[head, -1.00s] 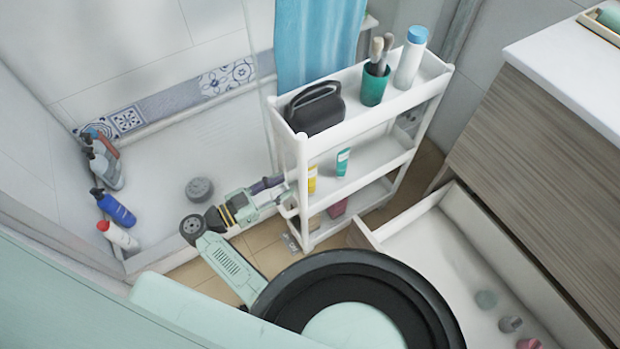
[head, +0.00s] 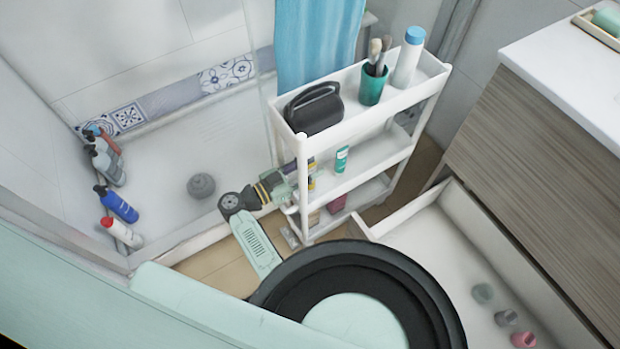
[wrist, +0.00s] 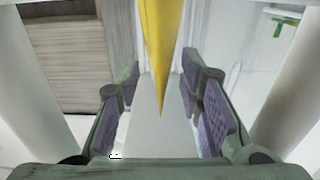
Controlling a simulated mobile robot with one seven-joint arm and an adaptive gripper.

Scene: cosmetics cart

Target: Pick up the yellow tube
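The yellow tube (wrist: 163,45) stands large in the upper middle of the wrist view, in the gap between my fingertips. In the head view only a small part of the yellow tube (head: 311,184) shows on the middle shelf of the white cart (head: 345,127), behind the front post and my fingers. My gripper (wrist: 160,78) is open, with one purple-padded finger on each side of the tube and visible gaps. In the head view my gripper (head: 297,178) reaches into the middle shelf from the left, partly hidden by the post.
A teal tube (head: 342,159) stands right of the yellow tube. The top shelf holds a black case (head: 313,108), a green cup (head: 372,86) with brushes and a white bottle (head: 408,62). A pink item (head: 337,204) is on the bottom shelf. An open drawer (head: 400,238) is at right.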

